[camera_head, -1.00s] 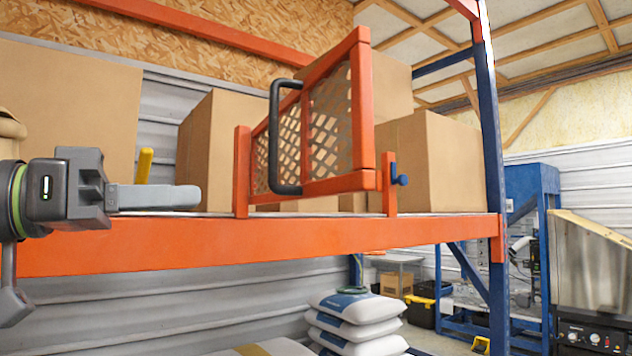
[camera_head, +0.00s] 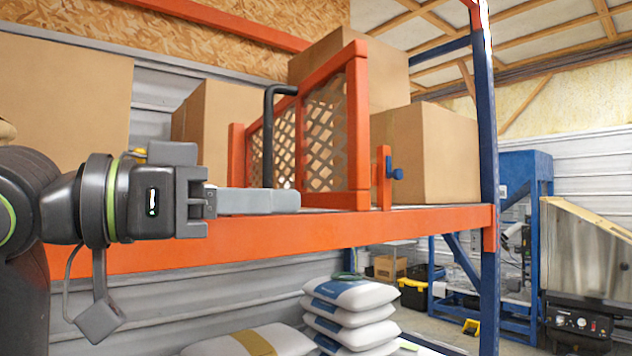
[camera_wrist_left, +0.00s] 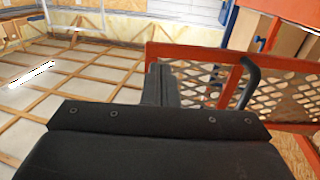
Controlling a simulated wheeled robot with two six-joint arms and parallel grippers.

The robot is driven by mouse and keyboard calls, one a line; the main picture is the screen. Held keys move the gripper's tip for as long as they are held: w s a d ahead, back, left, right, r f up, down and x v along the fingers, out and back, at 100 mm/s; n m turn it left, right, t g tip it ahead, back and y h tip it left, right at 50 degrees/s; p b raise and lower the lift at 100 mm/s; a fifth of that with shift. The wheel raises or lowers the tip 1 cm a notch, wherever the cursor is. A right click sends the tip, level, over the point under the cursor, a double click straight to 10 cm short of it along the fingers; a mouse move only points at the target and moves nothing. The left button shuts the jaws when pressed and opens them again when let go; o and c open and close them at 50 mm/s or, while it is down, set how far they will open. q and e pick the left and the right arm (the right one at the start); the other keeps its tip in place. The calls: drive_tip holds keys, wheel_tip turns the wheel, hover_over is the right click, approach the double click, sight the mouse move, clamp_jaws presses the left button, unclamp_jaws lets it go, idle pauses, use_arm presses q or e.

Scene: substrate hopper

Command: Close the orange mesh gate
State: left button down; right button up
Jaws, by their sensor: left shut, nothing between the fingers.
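The orange mesh gate (camera_head: 358,125) stands at an angle on the orange shelf beam (camera_head: 250,238), in the head view. Its black handle (camera_head: 268,130) is on its left part; the lower end is hidden behind my left gripper. A short orange post with a blue knob (camera_head: 396,174) stands just right of the gate's frame, with a narrow gap between. My left gripper (camera_head: 290,200) is shut and empty, its fingertips in front of the gate's lower part. In the left wrist view the fingers (camera_wrist_left: 163,85) overlap the gate's mesh (camera_wrist_left: 205,80), left of the handle (camera_wrist_left: 250,80). Contact cannot be told. My right gripper is out of view.
Cardboard boxes (camera_head: 445,150) stand behind the gate and at the left (camera_head: 60,100). A blue rack upright (camera_head: 486,120) rises at right. White sacks (camera_head: 345,318) are stacked below the beam. Free air lies before the beam.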

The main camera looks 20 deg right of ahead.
sight(346, 200)
use_arm(q)
drive_tip(key=shift+w+d+p, duration=0.2)
drive_tip(key=shift+d+p, duration=0.35)
drive_tip(key=shift+d, duration=0.7)
drive_tip(key=shift+w+d+p, duration=0.15)
drive_tip(key=shift+d+p, duration=0.4)
drive_tip(key=shift+d, duration=0.65)
